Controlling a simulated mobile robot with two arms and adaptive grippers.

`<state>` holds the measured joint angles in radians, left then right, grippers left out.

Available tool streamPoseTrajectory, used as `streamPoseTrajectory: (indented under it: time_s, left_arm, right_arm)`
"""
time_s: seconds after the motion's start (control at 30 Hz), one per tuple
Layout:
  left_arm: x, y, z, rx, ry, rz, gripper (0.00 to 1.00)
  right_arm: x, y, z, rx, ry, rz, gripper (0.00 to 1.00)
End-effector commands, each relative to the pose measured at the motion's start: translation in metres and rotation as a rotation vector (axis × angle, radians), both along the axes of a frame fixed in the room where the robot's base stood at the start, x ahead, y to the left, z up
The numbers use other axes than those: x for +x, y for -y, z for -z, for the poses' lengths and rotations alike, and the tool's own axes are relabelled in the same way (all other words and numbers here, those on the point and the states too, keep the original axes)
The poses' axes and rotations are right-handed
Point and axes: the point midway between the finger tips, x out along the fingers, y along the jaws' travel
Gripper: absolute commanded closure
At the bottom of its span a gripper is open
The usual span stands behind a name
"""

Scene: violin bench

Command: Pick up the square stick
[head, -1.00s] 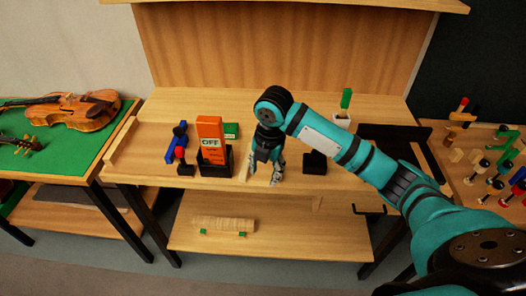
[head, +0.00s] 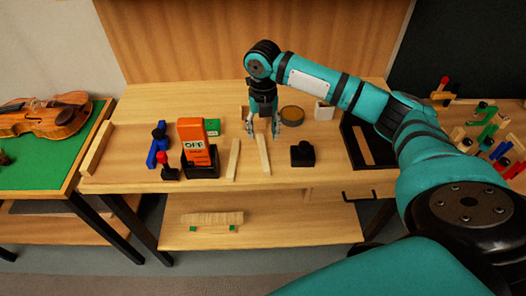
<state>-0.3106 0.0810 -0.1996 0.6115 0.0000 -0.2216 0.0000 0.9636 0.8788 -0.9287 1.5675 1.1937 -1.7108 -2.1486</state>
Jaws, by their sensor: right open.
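Two pale wooden sticks lie on the workbench in the head view, one on the left (head: 234,158) and one on the right (head: 263,155). I cannot tell from their shape which one is the square stick. My right gripper (head: 264,132) points down, open and empty, near the far end of the right stick. Its fingers appear apart from each other with nothing between them. Whether they touch the stick cannot be told. My left gripper is not in view.
Left of the sticks stand an orange box marked OFF (head: 193,140) and a blue tool (head: 157,151). Right are a black block (head: 302,154), a round tin (head: 292,113), a white cup (head: 324,111) and a dark tray (head: 348,138). The bench's front edge is clear.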

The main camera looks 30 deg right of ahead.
Motion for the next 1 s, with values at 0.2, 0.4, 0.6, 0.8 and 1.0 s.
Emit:
streamPoseTrajectory:
  time_s: [0.2, 0.4, 0.6, 0.8, 1.0]
  left_arm:
    - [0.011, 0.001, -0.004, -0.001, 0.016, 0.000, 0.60]
    - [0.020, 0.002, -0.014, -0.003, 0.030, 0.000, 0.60]
    - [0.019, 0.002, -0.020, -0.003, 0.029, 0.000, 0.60]
    - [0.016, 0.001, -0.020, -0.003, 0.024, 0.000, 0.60]
    - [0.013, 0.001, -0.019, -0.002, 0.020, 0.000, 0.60]
  right_arm:
    - [0.000, -0.001, 0.023, 0.001, 0.000, 0.001, 0.52]
    - [-0.005, -0.002, 0.041, 0.000, -0.004, 0.000, 0.52]
    - [-0.006, -0.003, 0.069, 0.000, -0.001, 0.001, 0.52]
    - [-0.006, -0.003, 0.077, 0.000, 0.001, 0.000, 0.52]
    - [-0.006, -0.003, 0.077, 0.000, 0.001, 0.000, 0.62]
